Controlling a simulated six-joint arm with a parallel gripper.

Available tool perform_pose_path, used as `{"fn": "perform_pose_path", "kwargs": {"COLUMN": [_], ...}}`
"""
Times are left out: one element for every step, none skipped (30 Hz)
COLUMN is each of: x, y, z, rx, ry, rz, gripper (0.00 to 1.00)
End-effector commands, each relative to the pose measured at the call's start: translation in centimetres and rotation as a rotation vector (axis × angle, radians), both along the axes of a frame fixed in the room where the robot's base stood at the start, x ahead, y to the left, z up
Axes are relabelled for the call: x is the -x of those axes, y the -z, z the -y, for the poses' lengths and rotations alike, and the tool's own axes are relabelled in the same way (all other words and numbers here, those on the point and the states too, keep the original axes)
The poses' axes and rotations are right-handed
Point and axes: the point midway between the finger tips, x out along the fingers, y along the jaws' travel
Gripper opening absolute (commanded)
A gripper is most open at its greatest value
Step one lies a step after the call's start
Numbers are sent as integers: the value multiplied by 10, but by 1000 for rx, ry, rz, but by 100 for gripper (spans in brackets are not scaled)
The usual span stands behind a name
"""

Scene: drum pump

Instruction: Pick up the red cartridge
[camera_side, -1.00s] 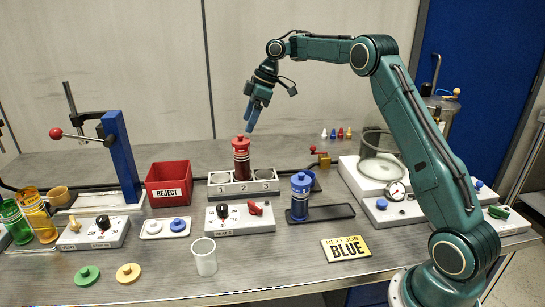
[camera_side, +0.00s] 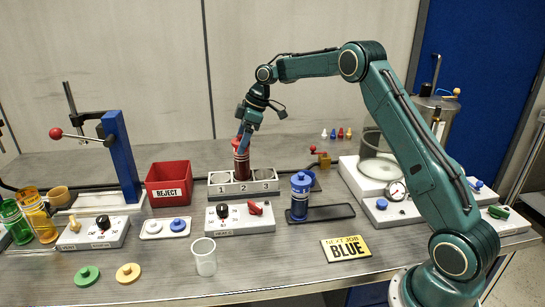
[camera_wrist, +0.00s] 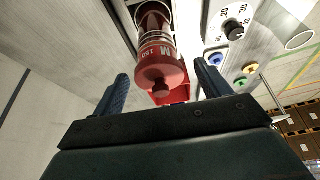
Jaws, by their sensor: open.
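The red cartridge (camera_side: 241,160) stands upright in the middle slot of the numbered rack (camera_side: 225,189) in the side view. In the wrist view the red cartridge (camera_wrist: 160,62) lies between my two blue fingers, with its red cap and knob towards me. My gripper (camera_side: 242,140) is open, pointing down at the cartridge's top, and partly hides the cap in the side view. It also shows in the wrist view (camera_wrist: 163,85), with a gap on either side of the cartridge.
A red REJECT bin (camera_side: 168,185) stands left of the rack. A grey control box (camera_side: 240,218) sits in front of it, and a blue cartridge (camera_side: 300,198) stands on a dark tray to the right. A yellow card (camera_side: 346,248) reads NEXT JOB BLUE.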

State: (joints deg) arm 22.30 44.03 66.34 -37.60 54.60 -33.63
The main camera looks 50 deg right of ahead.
Motion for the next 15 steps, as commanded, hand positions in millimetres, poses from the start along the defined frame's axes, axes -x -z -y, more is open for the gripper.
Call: {"fn": "perform_pose_path", "kwargs": {"x": [-2, -3, -4, -5, -5, -6, -7, -8, -8, -8, -8, -8, -8, -8, -8], "y": [7, 10, 14, 17, 20, 23, 25, 26, 27, 28, 28, 29, 29, 29, 28], "z": [-2, -3, -4, -5, -6, -7, -7, -8, -8, -8, -8, -8, -8, -8, -8], "rx": [-1, 0, -1, -1, -1, 0, -1, 0, 0, 0, 0, 0, 0, 0, 0], "ry": [0, 1, -1, -1, 0, 1, 1, 0, -1, -1, -1, -1, -1, -1, -1], "rz": [-2, -2, -2, -2, -2, -2, -1, 0, 0, 0, 0, 0, 0, 0, 0], "gripper": [76, 76, 76, 76, 76, 76, 76, 76, 76, 76, 76, 76, 76, 76, 76]}}
